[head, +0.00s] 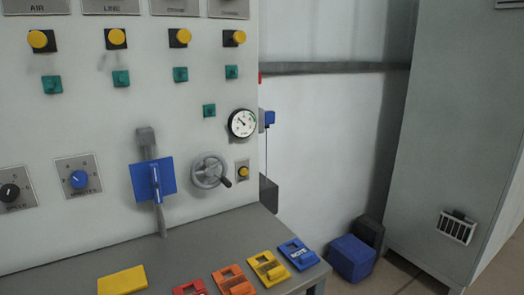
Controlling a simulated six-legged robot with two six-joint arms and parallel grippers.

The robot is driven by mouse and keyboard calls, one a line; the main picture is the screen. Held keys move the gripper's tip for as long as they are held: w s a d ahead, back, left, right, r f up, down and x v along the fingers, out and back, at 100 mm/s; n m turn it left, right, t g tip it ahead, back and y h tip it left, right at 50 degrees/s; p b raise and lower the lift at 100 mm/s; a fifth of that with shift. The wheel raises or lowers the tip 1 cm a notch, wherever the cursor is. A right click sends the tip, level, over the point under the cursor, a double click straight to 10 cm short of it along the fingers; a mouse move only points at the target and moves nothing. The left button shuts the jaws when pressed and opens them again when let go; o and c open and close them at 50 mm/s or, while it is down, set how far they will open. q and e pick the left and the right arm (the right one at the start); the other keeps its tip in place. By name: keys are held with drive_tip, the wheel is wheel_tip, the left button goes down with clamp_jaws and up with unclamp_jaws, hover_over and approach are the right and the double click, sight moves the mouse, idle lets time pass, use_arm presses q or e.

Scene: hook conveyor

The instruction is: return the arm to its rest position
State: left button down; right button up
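Neither of my arms nor grippers shows in the head view. A light grey control panel (110,135) fills the left side. It carries a blue plate with a lever (153,182) on a grey vertical bar, and a grey handwheel (209,171) with a dark crank handle. A round white gauge (242,123) is above and right of the handwheel. Nothing of mine is seen touching the panel.
A grey ledge (180,262) below the panel holds a yellow plate (122,281) and a row of coloured tags (268,267). A grey cabinet (450,120) stands at right. A blue box (352,257) sits on the floor between them.

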wheel_tip(320, 180, down, 8)
drive_tip(key=b, duration=0.7)
wheel_tip(320, 180, up, 20)
drive_tip(key=p, duration=2)
